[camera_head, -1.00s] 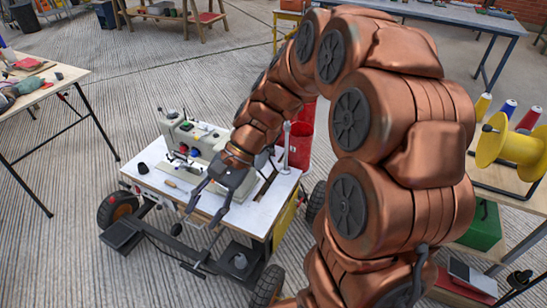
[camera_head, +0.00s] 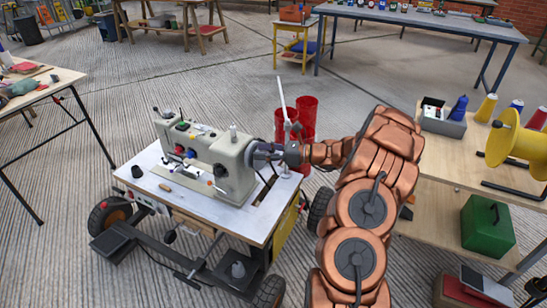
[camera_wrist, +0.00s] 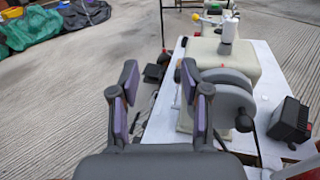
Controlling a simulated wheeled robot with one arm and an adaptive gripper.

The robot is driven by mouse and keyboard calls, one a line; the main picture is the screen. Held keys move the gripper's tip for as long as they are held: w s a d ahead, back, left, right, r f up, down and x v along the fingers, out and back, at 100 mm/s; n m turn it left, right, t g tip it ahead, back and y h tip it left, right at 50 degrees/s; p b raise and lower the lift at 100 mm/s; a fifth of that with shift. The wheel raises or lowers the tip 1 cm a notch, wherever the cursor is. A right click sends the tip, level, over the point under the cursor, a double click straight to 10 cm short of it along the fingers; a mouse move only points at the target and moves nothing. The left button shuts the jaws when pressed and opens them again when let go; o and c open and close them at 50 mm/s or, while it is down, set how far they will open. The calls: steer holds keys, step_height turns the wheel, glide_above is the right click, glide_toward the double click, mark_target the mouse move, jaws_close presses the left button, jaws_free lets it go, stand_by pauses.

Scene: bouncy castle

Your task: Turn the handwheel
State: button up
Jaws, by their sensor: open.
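The handwheel (camera_wrist: 235,103) is a grey disc at the end of the cream sewing machine (camera_head: 218,165). A dark knob stands out from its near side in the wrist view. My gripper (camera_wrist: 160,75) is open and empty, with purple pads on its fingers. In the wrist view the handwheel is just right of the right finger, not between the fingers; I cannot tell whether they touch. In the head view my gripper (camera_head: 272,153) comes in from the right at the machine's wheel end and partly hides the handwheel.
The machine stands on a white-topped wheeled cart (camera_head: 150,181). Red mesh bins (camera_head: 308,112) stand behind my gripper. A dark box (camera_wrist: 290,121) lies on the white top, right of the handwheel. A wooden bench (camera_head: 440,185) is at right. The floor left of the cart is fairly clear.

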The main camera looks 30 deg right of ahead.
mark_target(273, 151)
steer(key=d+f+m+t+h+b, duration=0.25)
steer(key=d+f+m+t, duration=0.2)
steer(key=d+f, duration=0.55)
steer(key=shift+m+g+h, duration=0.35)
steer(key=shift+g+h, duration=0.1)
steer(key=shift+w+a+r+p, duration=0.15)
steer(key=shift+w+a+r, duration=0.25)
steer(key=shift+w, duration=0.65)
steer(key=shift+w+a+r+p, duration=0.1)
steer(key=shift+w+a+r, duration=0.3)
steer(key=shift+w, duration=0.65)
steer(key=shift+w+a+r+p, duration=0.15)
steer(key=shift+w+a+r, duration=0.25)
steer(key=shift+w, duration=0.65)
steer(key=shift+d, duration=0.1)
jaws_close()
